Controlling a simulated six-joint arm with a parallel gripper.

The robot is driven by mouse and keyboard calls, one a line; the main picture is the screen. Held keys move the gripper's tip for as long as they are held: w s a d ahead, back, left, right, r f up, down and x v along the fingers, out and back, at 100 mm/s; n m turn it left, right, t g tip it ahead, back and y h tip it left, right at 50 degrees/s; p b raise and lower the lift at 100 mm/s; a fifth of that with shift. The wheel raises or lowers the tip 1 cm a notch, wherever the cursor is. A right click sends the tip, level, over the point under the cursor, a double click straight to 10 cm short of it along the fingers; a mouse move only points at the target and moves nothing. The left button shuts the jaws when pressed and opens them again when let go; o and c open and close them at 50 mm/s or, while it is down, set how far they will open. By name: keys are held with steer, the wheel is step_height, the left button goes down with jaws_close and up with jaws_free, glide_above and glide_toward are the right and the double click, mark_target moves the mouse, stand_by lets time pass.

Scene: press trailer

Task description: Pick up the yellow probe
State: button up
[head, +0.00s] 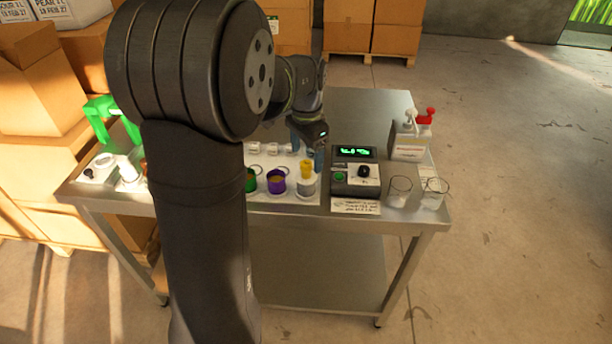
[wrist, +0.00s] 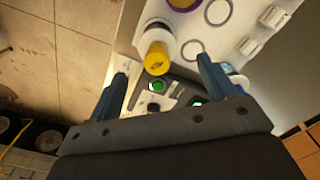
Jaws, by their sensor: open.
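The yellow probe (head: 306,169) stands upright in a pale holder (head: 306,188) near the front right of a white tray on the metal table. In the wrist view the yellow probe (wrist: 156,60) shows its round top, lying between the two finger lines and a little beyond the tips. My gripper (head: 307,148) hangs just behind and above the probe in the head view. No contact with the probe is visible.
A meter (head: 355,170) with a lit green display stands just right of the probe. Purple (head: 277,182) and green (head: 251,181) cups are to its left. Glass beakers (head: 400,190) and pump bottles (head: 411,140) stand at the right. The table's back right is clear.

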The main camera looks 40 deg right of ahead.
mark_target(306, 175)
step_height(306, 175, down, 7)
steer(key=shift+s+a+f, duration=0.15)
stand_by(0.4)
steer(key=shift+c, duration=0.3)
steer(key=c, duration=1.1)
steer(key=shift+c, duration=0.2)
